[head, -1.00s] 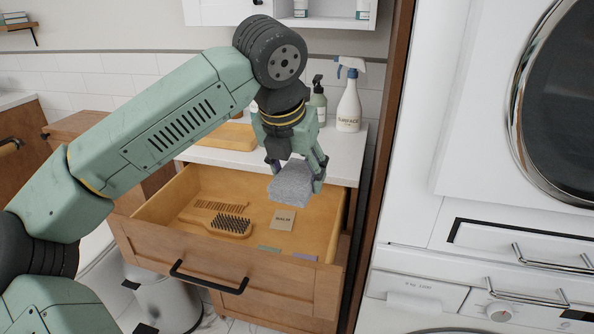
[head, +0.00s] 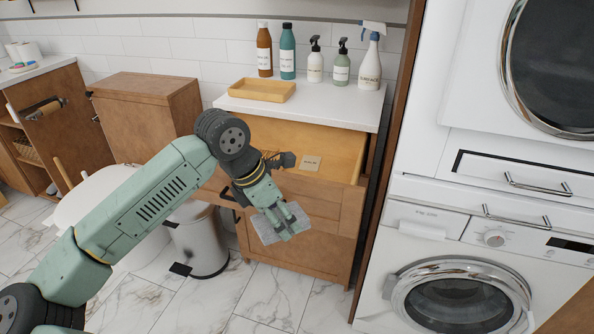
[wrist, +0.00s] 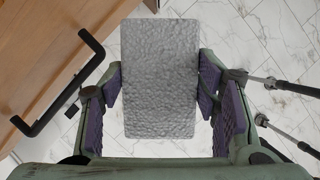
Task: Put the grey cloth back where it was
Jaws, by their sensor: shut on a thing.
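The grey cloth (wrist: 160,85) is a folded, textured block in the wrist view, between the purple pads of my gripper (wrist: 162,100). In the head view my gripper (head: 281,222) is shut on the cloth (head: 266,231) and holds it in front of the wooden cabinet, above the floor. The open drawer (head: 325,195) is behind and above the cloth.
The white counter (head: 330,111) carries a wooden tray (head: 262,90) and several bottles. A bin (head: 200,240) stands left of my gripper. The washing machine (head: 455,290) is at right. The drawer's black handle (wrist: 65,85) is close to the cloth.

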